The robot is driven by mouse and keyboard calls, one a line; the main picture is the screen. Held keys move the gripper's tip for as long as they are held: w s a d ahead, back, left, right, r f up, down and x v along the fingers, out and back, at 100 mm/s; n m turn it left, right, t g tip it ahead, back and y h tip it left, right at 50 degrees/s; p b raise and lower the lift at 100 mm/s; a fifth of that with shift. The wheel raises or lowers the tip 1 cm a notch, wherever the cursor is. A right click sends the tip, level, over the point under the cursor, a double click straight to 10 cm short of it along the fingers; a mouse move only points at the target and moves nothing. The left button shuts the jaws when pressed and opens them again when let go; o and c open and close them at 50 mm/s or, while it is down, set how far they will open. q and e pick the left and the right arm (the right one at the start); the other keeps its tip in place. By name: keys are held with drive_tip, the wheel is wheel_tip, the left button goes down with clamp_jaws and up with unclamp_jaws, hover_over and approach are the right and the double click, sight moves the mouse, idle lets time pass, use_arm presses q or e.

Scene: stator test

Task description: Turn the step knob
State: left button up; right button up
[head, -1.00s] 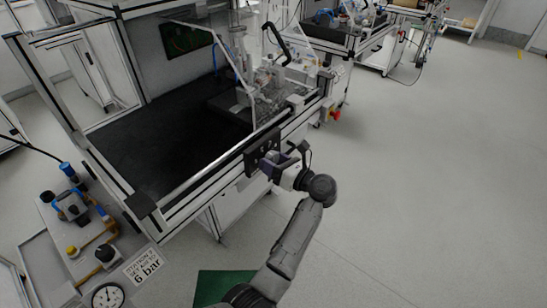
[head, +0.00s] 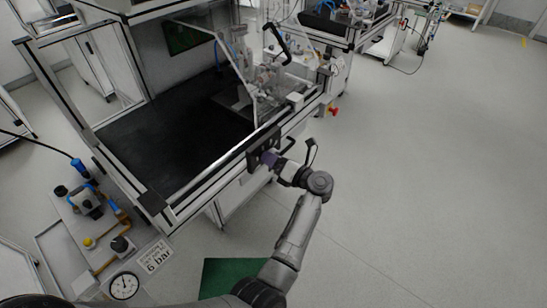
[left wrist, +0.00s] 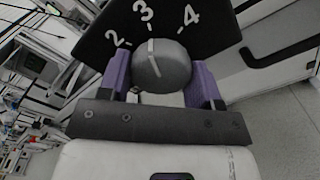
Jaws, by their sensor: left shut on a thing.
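The step knob (left wrist: 165,68) is a round grey knob with a white pointer line on a black panel (left wrist: 205,20) marked 2, 3 and 4. In the left wrist view its pointer line is near the 3. My left gripper (head: 268,158) is shut on the knob, with one purple finger on each side of it. In the head view the gripper is at the dark panel on the bench's front edge, and the knob is hidden there. My right gripper is not in view.
The bench (head: 195,197) has an aluminium frame and a black top. A clear guard and a fixture stand at its right end, near a red knob (head: 333,111). A pressure gauge (head: 124,286) is at lower left. The floor to the right is free.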

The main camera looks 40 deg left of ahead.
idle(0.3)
use_arm(q)
drive_tip(key=o, duration=0.9)
